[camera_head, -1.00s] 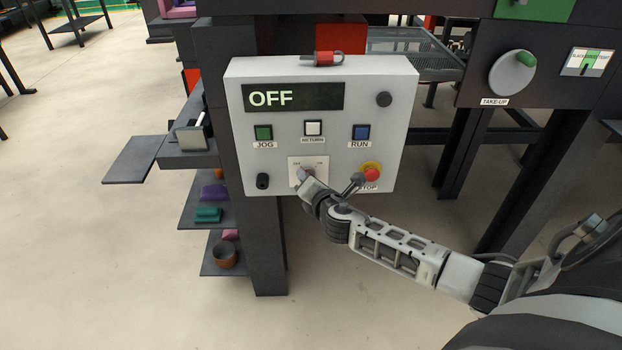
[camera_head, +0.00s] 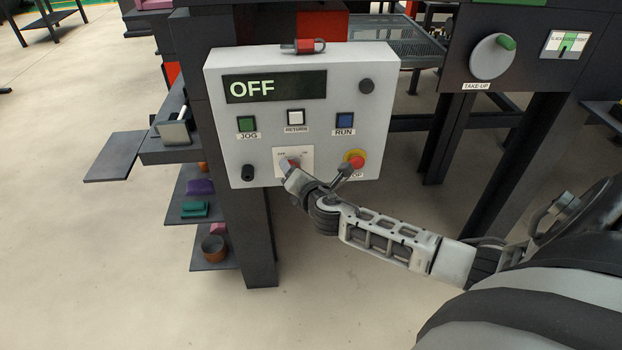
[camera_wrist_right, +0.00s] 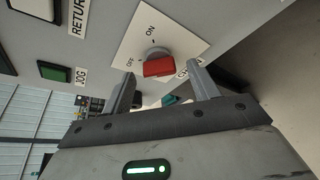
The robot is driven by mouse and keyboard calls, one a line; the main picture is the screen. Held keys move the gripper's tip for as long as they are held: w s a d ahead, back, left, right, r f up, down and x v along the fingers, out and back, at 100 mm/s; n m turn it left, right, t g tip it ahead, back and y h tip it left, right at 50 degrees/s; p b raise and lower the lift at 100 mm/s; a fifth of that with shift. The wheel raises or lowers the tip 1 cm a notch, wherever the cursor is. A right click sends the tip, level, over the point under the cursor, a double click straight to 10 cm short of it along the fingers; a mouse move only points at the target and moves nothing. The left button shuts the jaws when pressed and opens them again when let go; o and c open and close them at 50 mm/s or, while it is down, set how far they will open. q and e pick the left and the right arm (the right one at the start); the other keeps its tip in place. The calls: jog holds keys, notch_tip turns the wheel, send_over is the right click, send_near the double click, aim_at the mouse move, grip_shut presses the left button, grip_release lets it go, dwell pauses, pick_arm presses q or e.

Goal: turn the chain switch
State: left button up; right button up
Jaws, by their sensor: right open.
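The chain switch (camera_head: 289,162) is a small knob on a white plate, low on the grey control panel (camera_head: 225,140). In the right wrist view the knob (camera_wrist_right: 157,65) has a red grip, with OFF and ON printed around it; the plate's lower label is partly hidden by a finger. My right gripper (camera_head: 292,172) is close in front of the switch. In the right wrist view its fingers (camera_wrist_right: 163,86) are apart, one to each side below the knob, with nothing between them. Whether they touch the knob is unclear. The panel display (camera_head: 275,86) reads OFF. My left gripper is not in view.
On the panel are JOG (camera_head: 246,124), RETURN (camera_head: 296,117) and RUN (camera_head: 345,120) buttons. A take-up dial (camera_head: 492,57) is at right. Shelves with small parts stand at left.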

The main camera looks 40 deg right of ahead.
jog(key=v, duration=1.4)
jog(key=shift+s+a, duration=0.15)
jog(key=shift+s, duration=0.15)
jog(key=s+a+f+m+g+y, duration=0.2)
jog(key=s+a+f+m, duration=0.4)
jog(key=m, duration=0.4)
jog(key=s+a+f+m+g+y, duration=0.2)
jog(key=s+a+f+m+y, duration=0.2)
jog(key=a+f+m, duration=0.4)
jog(key=s+a+m, duration=0.1)
jog(key=m, duration=0.2)
jog(key=shift+s, duration=0.35)
dwell(0.8)
